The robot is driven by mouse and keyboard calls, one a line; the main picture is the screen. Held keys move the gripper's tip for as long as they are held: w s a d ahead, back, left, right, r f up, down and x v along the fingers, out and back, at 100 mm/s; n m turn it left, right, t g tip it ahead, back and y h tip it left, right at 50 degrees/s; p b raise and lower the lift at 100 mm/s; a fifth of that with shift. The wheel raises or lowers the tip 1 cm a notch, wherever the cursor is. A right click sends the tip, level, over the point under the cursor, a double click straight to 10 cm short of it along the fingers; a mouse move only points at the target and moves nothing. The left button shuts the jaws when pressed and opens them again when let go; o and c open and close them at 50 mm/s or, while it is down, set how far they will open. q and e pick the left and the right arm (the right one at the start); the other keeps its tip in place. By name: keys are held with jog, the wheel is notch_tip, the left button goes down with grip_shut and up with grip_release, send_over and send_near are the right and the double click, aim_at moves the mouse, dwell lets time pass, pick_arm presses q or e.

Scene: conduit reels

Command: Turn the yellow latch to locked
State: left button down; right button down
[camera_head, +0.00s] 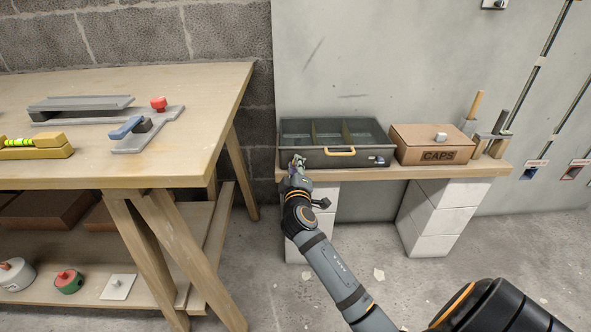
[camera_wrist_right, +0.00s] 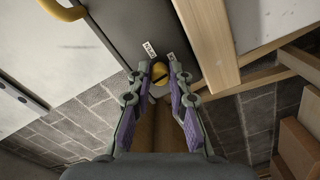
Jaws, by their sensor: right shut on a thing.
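The yellow latch (camera_wrist_right: 158,71) is a small round knob with a dark slot on the front of the grey tool case (camera_head: 350,158). Two small white labels (camera_wrist_right: 149,48) sit beside it; the nearer one seems to read OPEN. My right gripper (camera_wrist_right: 160,80) is shut on the latch, with one fingertip on each side of it. In the head view my right gripper (camera_head: 297,166) is at the left end of the case front and hides the latch. My left gripper is not in view.
The case has a yellow handle (camera_head: 340,152) and stands on a wooden shelf (camera_head: 408,172) on white blocks. A cardboard CAPS box (camera_head: 432,142) is to its right. A wooden workbench (camera_head: 200,90) stands to the left, with a floor gap between.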

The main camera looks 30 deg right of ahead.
jog(key=shift+f+m, duration=0.1)
jog(key=shift+m, duration=0.5)
jog(key=shift+m+b, duration=0.3)
jog(key=c, duration=1.2)
grip_release()
jog(key=v, duration=0.7)
jog(key=shift+s+a, duration=0.15)
jog(key=shift+s, duration=0.05)
